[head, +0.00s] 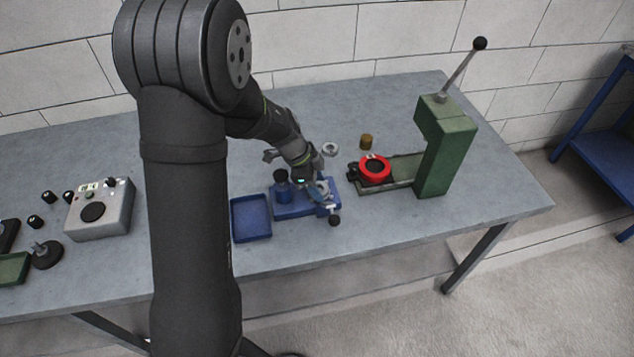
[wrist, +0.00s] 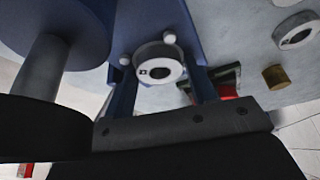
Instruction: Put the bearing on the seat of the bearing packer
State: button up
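A grey ring-shaped bearing (wrist: 158,66) sits between the two blue fingers of my gripper (wrist: 162,82) in the wrist view. The fingers flank it closely on both sides and appear to hold it. In the head view my gripper (head: 314,180) is low over a blue fixture (head: 290,210), which I take for the bearing packer. It has a dark-topped cylinder (head: 282,186) at its left and a dark ball knob (head: 334,220) at its front. The blue body also shows behind the bearing in the wrist view (wrist: 150,18). The seat and any contact beneath the bearing are hidden.
A blue tray (head: 251,220) is left of the fixture. A second grey ring (head: 330,149) and a brass cylinder (head: 366,142) lie behind. A green lever press (head: 447,145) with a red ring (head: 375,168) stands right. The table's right front is clear.

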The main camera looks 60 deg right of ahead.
jog(key=shift+o, duration=0.6)
jog(key=shift+r, duration=0.25)
jog(key=v, duration=1.1)
jog(key=shift+w+r, duration=0.2)
jog(key=shift+r, duration=0.15)
jog(key=shift+a, duration=0.1)
